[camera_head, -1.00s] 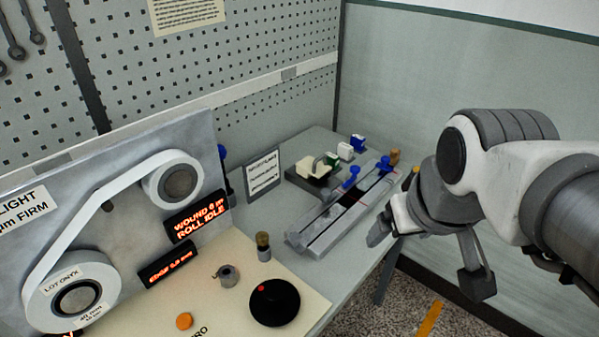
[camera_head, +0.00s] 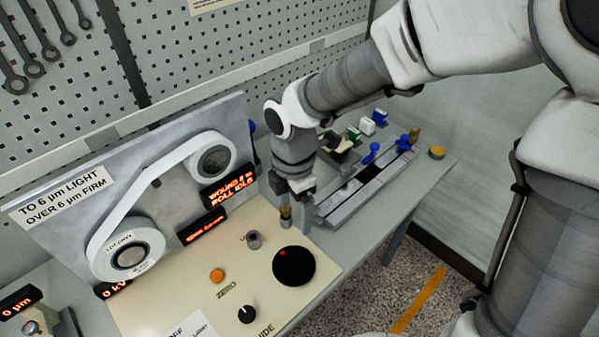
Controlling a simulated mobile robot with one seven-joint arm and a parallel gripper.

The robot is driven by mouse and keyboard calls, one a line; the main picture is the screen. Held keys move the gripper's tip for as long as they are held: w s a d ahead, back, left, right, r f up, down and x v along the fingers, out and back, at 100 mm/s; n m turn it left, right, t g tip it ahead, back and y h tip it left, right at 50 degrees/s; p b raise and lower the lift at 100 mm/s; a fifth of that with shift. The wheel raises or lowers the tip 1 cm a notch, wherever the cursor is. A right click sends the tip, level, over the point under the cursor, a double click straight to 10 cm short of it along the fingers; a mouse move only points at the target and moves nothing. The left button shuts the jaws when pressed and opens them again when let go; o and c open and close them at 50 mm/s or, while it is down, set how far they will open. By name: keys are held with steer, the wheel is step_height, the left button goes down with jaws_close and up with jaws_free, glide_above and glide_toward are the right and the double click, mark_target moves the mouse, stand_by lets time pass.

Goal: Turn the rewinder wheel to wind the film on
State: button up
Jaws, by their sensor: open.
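The rewinder's cream panel (camera_head: 190,290) carries a round black wheel (camera_head: 294,268) with a red dot near its upper left edge; I take this to be the rewinder wheel. Pale film (camera_head: 125,200) runs from the lower roll (camera_head: 128,250), labelled LOT ONYX, up to the upper spool (camera_head: 212,159). My gripper (camera_head: 293,192) is open and points down, above and behind the wheel and apart from it. It is close to a small brass-topped post (camera_head: 286,215); whether they touch I cannot tell.
A lit display (camera_head: 230,187) reads WOUND and ROLL IDLE. An orange button (camera_head: 217,276), a grey knob (camera_head: 254,240) and a black knob (camera_head: 247,312) share the panel. A grey rail fixture (camera_head: 365,190) with blue knobs lies to the right. My arm hides part of the bench.

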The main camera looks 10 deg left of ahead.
steer(key=b, duration=0.5)
glide_toward(294, 257)
steer(key=shift+n, duration=0.3)
step_height(294, 257, down, 9)
steer(key=shift+w+r, duration=0.15)
jaws_close()
